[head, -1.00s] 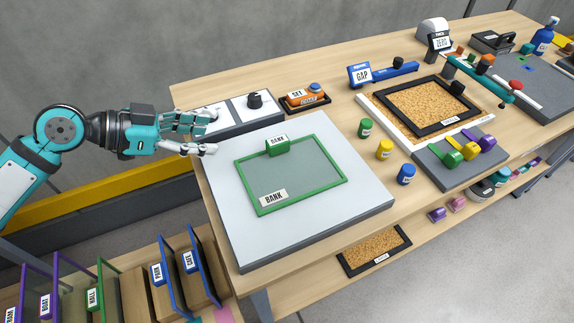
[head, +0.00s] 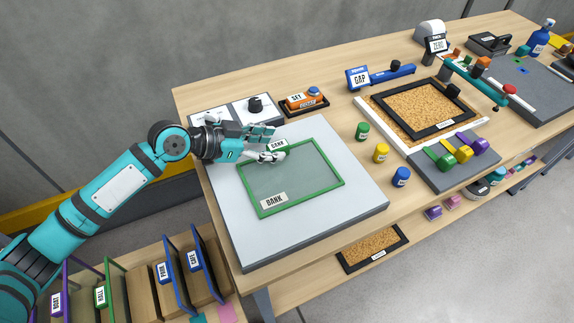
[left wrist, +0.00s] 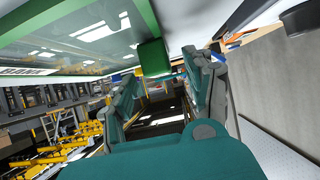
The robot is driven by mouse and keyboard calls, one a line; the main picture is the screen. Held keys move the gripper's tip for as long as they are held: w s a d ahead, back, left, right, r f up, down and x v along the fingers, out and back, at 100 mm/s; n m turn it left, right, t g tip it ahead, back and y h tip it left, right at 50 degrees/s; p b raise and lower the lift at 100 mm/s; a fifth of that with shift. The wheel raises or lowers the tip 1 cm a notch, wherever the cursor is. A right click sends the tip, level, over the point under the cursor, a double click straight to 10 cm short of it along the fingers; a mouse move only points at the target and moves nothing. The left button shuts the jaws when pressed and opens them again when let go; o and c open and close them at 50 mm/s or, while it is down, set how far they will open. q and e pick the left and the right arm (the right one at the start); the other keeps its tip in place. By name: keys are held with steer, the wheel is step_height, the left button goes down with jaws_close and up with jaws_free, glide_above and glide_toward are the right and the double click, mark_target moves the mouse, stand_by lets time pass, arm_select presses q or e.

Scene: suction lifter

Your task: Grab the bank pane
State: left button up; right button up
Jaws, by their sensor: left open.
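The bank pane (head: 300,186) is a clear sheet in a green frame. It lies flat on the white-topped pad on the table, with a BANK label at its front left. A green block labelled BANK (head: 279,146) stands on its back edge. My left gripper (head: 276,144) is at that block in the head view, fingers apart and partly covering it. In the left wrist view, the green block (left wrist: 153,58) shows just past the open fingers, with the pane's frame (left wrist: 120,12) beside it. I cannot tell whether the fingers touch the block. My right gripper is not in view.
A switch box with a black knob (head: 255,105) and an orange SET button (head: 305,101) stand behind the pad. Green, yellow and blue small cylinders (head: 381,153) stand to its right. A rack of framed panes (head: 180,272) is at the lower left.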

arm_select(q)
steer(key=x, duration=0.2)
steer(key=shift+w+d+f, duration=0.1)
steer(key=shift+d, duration=0.2)
jaws_close()
